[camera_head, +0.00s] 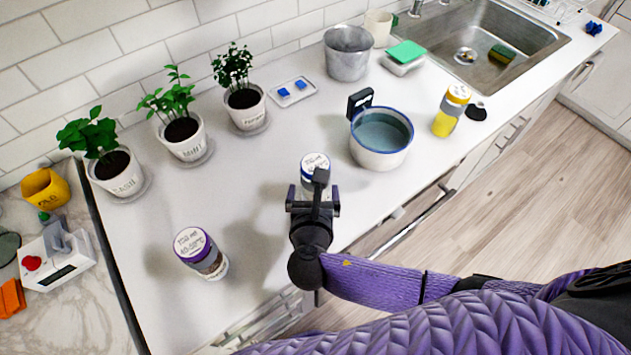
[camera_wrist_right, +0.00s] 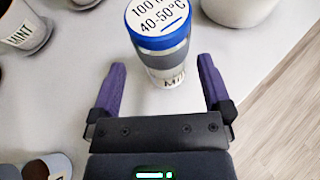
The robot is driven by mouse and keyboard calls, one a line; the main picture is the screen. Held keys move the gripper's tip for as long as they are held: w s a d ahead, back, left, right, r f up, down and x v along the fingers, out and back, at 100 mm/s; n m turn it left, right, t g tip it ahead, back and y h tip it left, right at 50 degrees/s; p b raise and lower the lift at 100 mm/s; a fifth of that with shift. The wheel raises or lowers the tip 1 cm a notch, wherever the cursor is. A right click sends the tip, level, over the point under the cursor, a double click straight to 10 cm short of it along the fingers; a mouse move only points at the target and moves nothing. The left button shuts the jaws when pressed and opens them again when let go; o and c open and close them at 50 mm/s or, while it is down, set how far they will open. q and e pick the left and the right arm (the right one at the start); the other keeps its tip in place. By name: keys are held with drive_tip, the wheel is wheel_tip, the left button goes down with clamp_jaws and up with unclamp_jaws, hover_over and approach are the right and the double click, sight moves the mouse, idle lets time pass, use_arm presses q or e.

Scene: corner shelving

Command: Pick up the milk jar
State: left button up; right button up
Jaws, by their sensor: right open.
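The milk jar stands upright on the white counter. In the wrist view it is a clear jar (camera_wrist_right: 165,62) with a blue-rimmed white lid reading "100", "40-50°C", and a partly visible label starting "MI". In the head view its lid (camera_head: 315,161) shows just beyond my right gripper (camera_head: 313,196), which hides much of its body. In the wrist view my right gripper (camera_wrist_right: 162,75) is open, with one finger on each side in front of the jar and visible gaps between. My left gripper is not in view.
A purple-lidded jar (camera_head: 202,253) stands left of my gripper. A blue-rimmed pot (camera_head: 381,150) stands close at right, with a yellow jar (camera_head: 450,112) beyond. Potted herbs (camera_head: 181,130) line the wall. A sink (camera_head: 490,45) is at the back right. The counter's middle is clear.

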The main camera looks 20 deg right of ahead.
drive_tip(key=b+x, duration=0.1)
drive_tip(key=x, duration=0.4)
drive_tip(key=shift+d+f, duration=0.1)
drive_tip(key=shift+d, duration=0.05)
drive_tip(key=shift+w+d+f, duration=0.1)
drive_tip(key=shift+w, duration=0.25)
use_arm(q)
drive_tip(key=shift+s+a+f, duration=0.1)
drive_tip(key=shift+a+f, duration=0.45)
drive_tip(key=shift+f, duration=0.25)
